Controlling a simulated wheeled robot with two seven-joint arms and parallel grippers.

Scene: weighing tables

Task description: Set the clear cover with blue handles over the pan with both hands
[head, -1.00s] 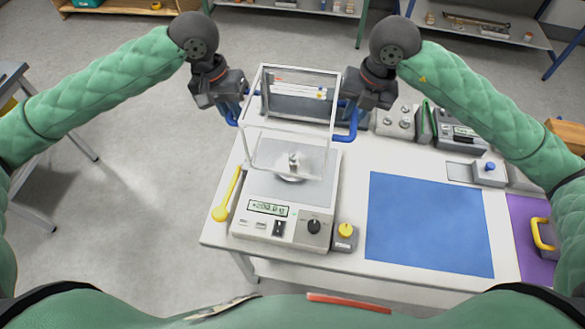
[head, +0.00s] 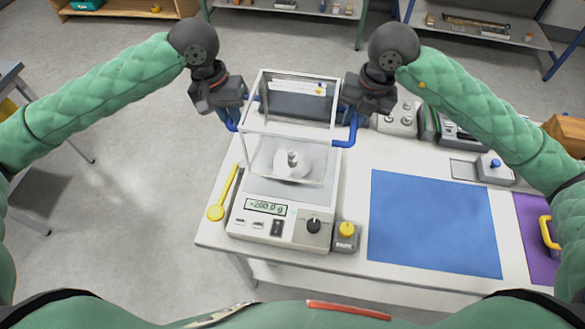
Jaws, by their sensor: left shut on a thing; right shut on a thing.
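The clear cover (head: 288,137) is a see-through box with pale edges and a blue handle on each side. My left gripper (head: 232,116) is shut on its left blue handle (head: 230,124). My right gripper (head: 355,112) is shut on its right blue handle (head: 351,131). The cover is upright around or above the pan (head: 290,174), which shows through it with a metal weight (head: 292,158) on top. I cannot tell whether the cover's lower edge touches the scale (head: 257,190). The scale's display (head: 265,207) reads about 200 g.
A yellow spoon-like tool (head: 218,209) lies left of the scale, and a yellow-knobbed box (head: 345,236) stands to its right. A blue mat (head: 433,224) covers the table's middle. Several weights and instruments stand behind the mat. A purple mat (head: 540,245) lies far right.

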